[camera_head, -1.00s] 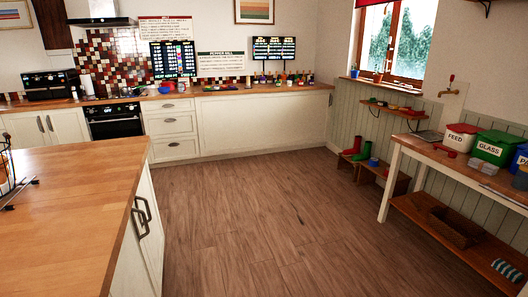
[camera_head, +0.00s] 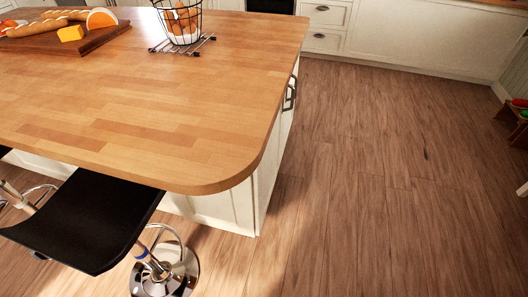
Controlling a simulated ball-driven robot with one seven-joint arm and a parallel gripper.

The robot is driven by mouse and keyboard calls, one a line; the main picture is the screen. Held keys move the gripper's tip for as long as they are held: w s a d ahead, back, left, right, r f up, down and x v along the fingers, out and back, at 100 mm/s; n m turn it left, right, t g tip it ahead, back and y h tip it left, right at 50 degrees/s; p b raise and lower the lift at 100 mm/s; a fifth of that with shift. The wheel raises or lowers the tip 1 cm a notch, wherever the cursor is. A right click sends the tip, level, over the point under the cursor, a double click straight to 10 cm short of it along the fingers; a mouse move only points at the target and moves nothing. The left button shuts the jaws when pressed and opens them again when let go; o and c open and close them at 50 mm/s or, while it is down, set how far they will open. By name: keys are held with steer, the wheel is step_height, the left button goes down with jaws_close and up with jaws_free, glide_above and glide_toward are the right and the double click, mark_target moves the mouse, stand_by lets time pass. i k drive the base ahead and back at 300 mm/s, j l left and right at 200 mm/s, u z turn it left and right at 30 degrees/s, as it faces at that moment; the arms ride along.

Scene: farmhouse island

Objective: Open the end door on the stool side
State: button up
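The kitchen island (camera_head: 160,130) fills the left and middle of the head view, with a wooden top and cream sides. Its right end is seen at a steep angle, and its doors appear closed. Dark handles (camera_head: 290,94) show close together near the far part of that end. The end door on the stool side (camera_head: 269,170) is the nearer part of this end, partly hidden under the overhanging top. A black stool (camera_head: 85,222) with a chrome base stands at the island's near side. My gripper is not in view.
Open wooden floor (camera_head: 370,190) lies to the right of the island end. Cream wall cabinets (camera_head: 420,40) stand at the back. A wire basket (camera_head: 180,22) and a bread board (camera_head: 95,38) sit on the island. A low shelf (camera_head: 515,115) is at the right edge.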

mark_target(265, 175)
steer(key=l+u, duration=0.35)
steer(key=l, duration=0.4)
steer(key=i+l+z, duration=0.1)
steer(key=i+l, duration=0.2)
steer(key=i, duration=0.15)
steer(key=i+l, duration=0.2)
steer(key=i, duration=0.3)
steer(key=i+l+z, duration=0.15)
steer(key=i, duration=0.3)
steer(key=i+l+z, duration=0.1)
steer(key=i+l, duration=0.2)
steer(key=i, duration=0.2)
